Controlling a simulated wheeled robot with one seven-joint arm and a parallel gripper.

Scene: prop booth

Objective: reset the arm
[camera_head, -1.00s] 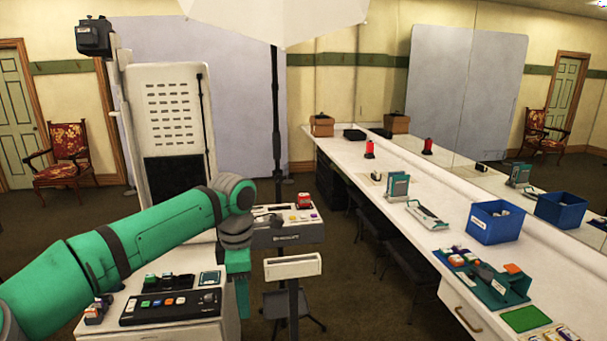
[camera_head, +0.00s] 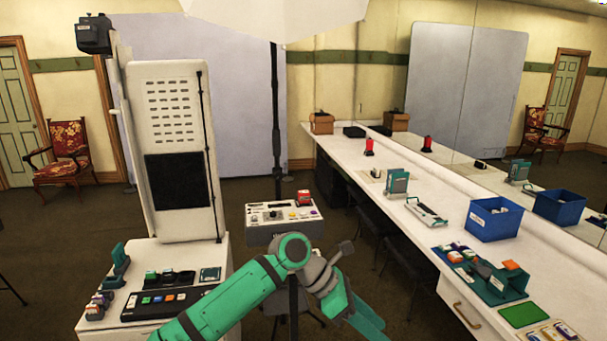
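My green and grey arm reaches up from the bottom edge of the head view, bends at a grey joint, and slopes down to the right. My gripper (camera_head: 362,318) is at the lower middle, in front of the gap between the white cabinet on the left and the long white counter on the right. Its green fingers point down and to the right, and their tips run near the bottom edge. I see nothing held, but the angle does not show whether the fingers are apart.
A control box on a stand (camera_head: 284,216) is just behind my arm. A keypad panel (camera_head: 168,302) lies on the white cabinet to the left. The long counter (camera_head: 400,222) holds a blue bin (camera_head: 494,219) and a teal tray (camera_head: 484,277). Dark stools are under its edge.

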